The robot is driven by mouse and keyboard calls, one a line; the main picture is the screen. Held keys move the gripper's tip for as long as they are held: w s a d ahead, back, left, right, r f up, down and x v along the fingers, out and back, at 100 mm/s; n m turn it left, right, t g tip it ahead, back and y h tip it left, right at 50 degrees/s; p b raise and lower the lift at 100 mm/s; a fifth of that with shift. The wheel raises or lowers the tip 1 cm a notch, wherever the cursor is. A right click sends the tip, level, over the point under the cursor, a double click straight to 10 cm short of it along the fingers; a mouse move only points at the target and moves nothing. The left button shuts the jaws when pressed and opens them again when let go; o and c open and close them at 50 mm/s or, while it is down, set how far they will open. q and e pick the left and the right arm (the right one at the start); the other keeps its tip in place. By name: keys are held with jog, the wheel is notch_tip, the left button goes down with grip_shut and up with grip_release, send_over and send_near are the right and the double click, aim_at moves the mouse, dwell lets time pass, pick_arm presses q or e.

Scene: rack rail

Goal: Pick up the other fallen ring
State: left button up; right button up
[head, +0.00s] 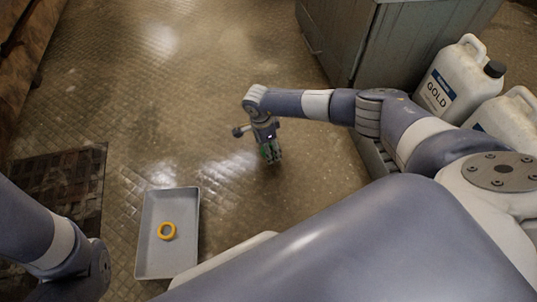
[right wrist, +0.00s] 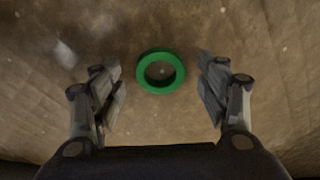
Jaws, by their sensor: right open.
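A green ring (right wrist: 160,89) lies on the floor in the right wrist view, centred between the two fingers of my right gripper (right wrist: 161,85). The fingers are spread wide, with a gap on both sides of the ring. In the head view my right gripper (head: 271,157) points down over the floor near the middle, and bits of green show at its fingers.
White jugs (head: 443,91), one labelled GOLD, stand at the right. A grey metal cabinet (head: 341,40) is at the back right. A dark grate (head: 60,180) lies on the floor left of the tray. The floor around my right gripper is clear.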

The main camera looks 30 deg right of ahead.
jog(key=shift+f, duration=0.15)
jog(key=c, duration=1.2)
jog(key=shift+o, duration=0.2)
